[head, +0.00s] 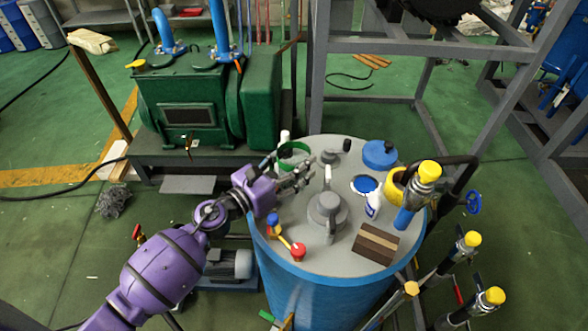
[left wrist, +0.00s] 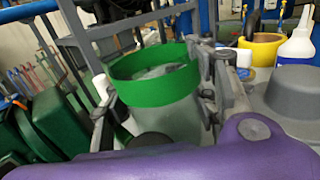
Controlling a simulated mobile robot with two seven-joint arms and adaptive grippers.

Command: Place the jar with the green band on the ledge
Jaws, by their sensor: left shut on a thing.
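The jar with the green band (head: 293,149) is at the back left of the grey tank top (head: 340,152), partly hidden behind my gripper in the head view. In the left wrist view the jar (left wrist: 160,108) is a pale, open-topped cylinder with a wide green band at its rim. It stands between the fingers of my left gripper (head: 299,178), which is shut on it. The jar looks about upright; I cannot tell whether its base touches the tank top. No surface is clearly recognisable as the ledge. My right gripper is out of view.
The tank top also holds a grey domed fitting (head: 327,210), a blue lid (head: 379,153), a white bottle (head: 373,206), a yellow ring-shaped container (head: 397,184), a brown block (head: 375,243) and a red-capped fitting (head: 298,251). A green pump (head: 190,105) stands behind left.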

